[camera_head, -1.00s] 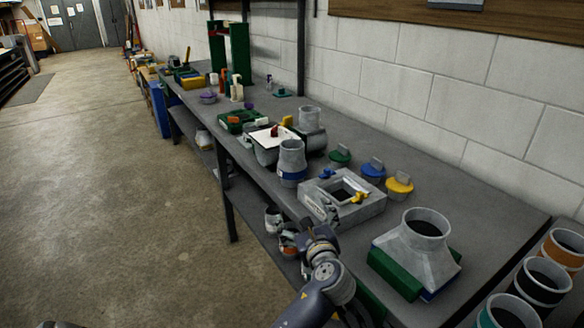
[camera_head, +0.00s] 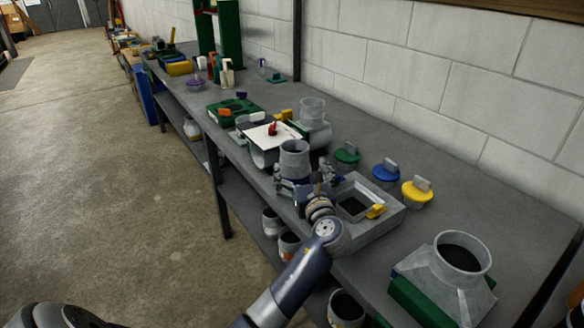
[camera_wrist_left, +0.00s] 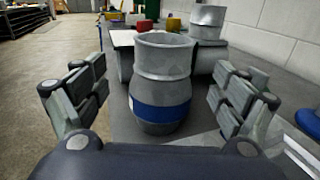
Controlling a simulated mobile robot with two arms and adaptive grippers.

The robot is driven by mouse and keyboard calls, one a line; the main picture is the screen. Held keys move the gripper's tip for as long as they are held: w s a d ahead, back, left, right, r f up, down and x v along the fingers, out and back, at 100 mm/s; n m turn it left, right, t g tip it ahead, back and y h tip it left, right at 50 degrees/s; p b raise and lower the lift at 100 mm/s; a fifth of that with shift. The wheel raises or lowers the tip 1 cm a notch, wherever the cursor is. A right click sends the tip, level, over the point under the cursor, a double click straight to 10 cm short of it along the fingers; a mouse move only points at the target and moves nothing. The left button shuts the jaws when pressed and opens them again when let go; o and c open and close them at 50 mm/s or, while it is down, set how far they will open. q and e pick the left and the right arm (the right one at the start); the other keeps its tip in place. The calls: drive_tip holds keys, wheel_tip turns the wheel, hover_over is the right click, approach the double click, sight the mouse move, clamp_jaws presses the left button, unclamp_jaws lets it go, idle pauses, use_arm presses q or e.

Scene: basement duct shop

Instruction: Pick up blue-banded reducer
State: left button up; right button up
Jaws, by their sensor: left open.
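The blue-banded reducer (camera_head: 295,158) is a grey metal piece standing upright on the bench, with a narrower collar on top. Its blue band shows in the left wrist view, where the reducer (camera_wrist_left: 161,85) stands between the two fingers. My left gripper (camera_head: 304,180) is open around the near side of the reducer; in the left wrist view the fingers (camera_wrist_left: 160,100) are spread with a gap on each side, and I see no contact. In the head view the gripper hides the reducer's lower part. My right gripper is not in view.
A grey square frame (camera_head: 388,222) with a yellow clamp lies right of the reducer. Green (camera_head: 346,157), blue (camera_head: 386,172) and yellow (camera_head: 416,194) caps stand behind it. A white sheet (camera_head: 270,134) and another grey fitting (camera_head: 313,118) are close behind. A square-to-round fitting (camera_head: 450,275) stands at the right.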

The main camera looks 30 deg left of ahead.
sight(297, 162)
use_arm(q)
drive_tip(key=x, duration=0.2)
drive_tip(key=shift+w+a+r, duration=0.2)
drive_tip(key=shift+w+r, duration=0.05)
drive_tip(key=shift+w+a+f, duration=0.1)
drive_tip(key=shift+w+a, duration=0.1)
drive_tip(key=shift+w+a+f, duration=0.1)
drive_tip(key=shift+w+a, duration=0.15)
drive_tip(key=shift+a, duration=0.05)
drive_tip(key=shift+f+x, duration=0.1)
drive_tip(key=shift+x, duration=1)
drive_tip(key=shift+f+x, duration=0.15)
drive_tip(key=shift+x, duration=0.95)
drive_tip(key=shift+w+d, duration=0.1)
drive_tip(key=shift+d, duration=0.05)
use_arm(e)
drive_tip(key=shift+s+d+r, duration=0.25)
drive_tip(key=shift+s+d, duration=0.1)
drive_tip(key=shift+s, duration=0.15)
use_arm(q)
drive_tip(key=shift+r, duration=0.1)
drive_tip(key=c, duration=1.7)
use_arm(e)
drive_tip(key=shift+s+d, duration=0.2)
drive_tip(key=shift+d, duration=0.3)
